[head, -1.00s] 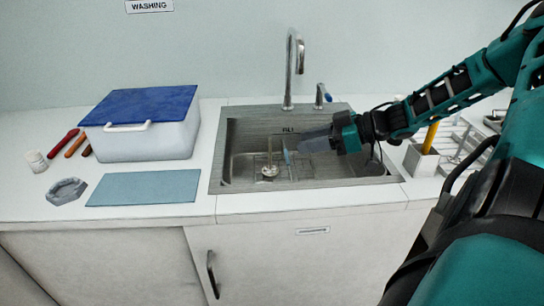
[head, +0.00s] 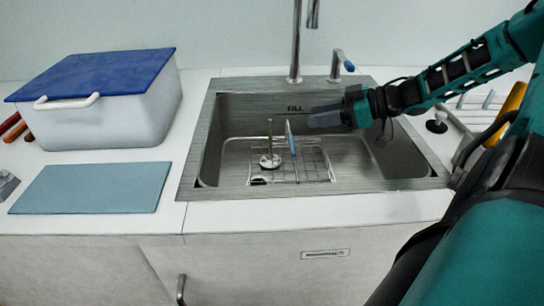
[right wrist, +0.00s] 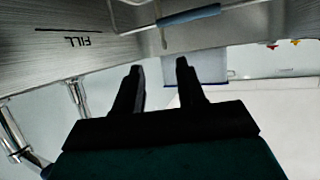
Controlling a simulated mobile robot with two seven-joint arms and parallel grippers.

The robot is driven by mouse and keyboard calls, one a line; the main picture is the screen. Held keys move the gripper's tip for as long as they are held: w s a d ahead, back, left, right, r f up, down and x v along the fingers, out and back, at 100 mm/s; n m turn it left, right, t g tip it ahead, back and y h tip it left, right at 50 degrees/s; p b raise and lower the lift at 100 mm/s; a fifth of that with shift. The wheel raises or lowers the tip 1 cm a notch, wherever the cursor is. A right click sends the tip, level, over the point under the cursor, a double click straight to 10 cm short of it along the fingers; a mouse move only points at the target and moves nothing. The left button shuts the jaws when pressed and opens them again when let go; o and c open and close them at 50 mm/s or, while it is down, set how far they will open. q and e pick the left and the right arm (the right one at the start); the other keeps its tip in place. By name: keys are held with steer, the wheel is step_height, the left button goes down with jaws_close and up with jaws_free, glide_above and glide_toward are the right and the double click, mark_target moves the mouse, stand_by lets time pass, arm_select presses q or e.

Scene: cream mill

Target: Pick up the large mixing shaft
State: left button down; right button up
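A thin metal shaft with a round disc at its foot (head: 270,161) stands upright on the wire rack in the sink; I take it for the large mixing shaft. Next to it, on its right, stands a slim tool with a blue handle (head: 291,138). The blue handle (right wrist: 190,15) also shows at the top of the right wrist view. My right gripper (head: 318,118) is over the sink, right of both and apart from them. In the right wrist view its two fingers (right wrist: 158,68) are spread, with nothing between them. My left gripper is out of view.
The sink (head: 196,160) has raised walls, a "FILL" mark at the back and a wire rack (head: 318,164) inside. A tall tap (head: 296,45) and a lever (head: 338,65) stand behind it. A blue-lidded box (head: 105,115) and a flat blue mat (head: 95,188) lie left.

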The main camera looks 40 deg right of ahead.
mark_target(290, 133)
steer(key=b+x, duration=0.3)
steer(key=x, duration=0.4)
steer(key=shift+w+a+f, duration=0.1)
steer(key=shift+w+a, duration=0.1)
steer(key=b+x, duration=0.4)
steer(key=x, duration=0.1)
steer(key=shift+a, duration=0.2)
jaws_close()
stand_by(0.5)
